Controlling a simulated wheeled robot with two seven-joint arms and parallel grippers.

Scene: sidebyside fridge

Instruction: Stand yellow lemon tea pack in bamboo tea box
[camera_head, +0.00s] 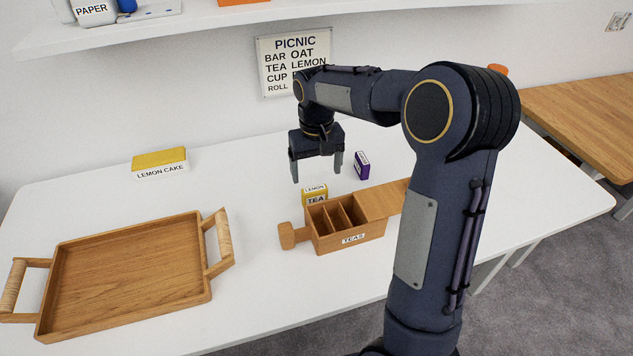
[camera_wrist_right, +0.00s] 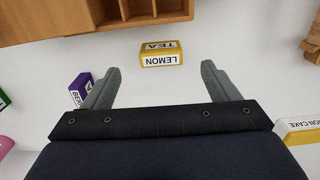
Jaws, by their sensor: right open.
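The yellow lemon tea pack (camera_head: 315,194) stands on the white table just behind the bamboo tea box (camera_head: 352,238). In the right wrist view the lemon tea pack (camera_wrist_right: 161,54) lies ahead of the fingers, centred between them. The tea box, labelled TEAS, has open compartments at its left and a wooden lid over its right part. In the right wrist view the box (camera_wrist_right: 180,10) shows at the top edge. My right gripper (camera_head: 317,170) is open and empty, pointing down above and behind the pack; its fingers (camera_wrist_right: 158,88) are spread. My left gripper is not in view.
A purple pack (camera_head: 362,166) stands behind the box to the right. A wooden tray (camera_head: 130,282) fills the left front. A yellow lemon cake box (camera_head: 160,162) stands at the back left. A shelf (camera_head: 200,22) and a PICNIC sign (camera_head: 294,60) are at the wall.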

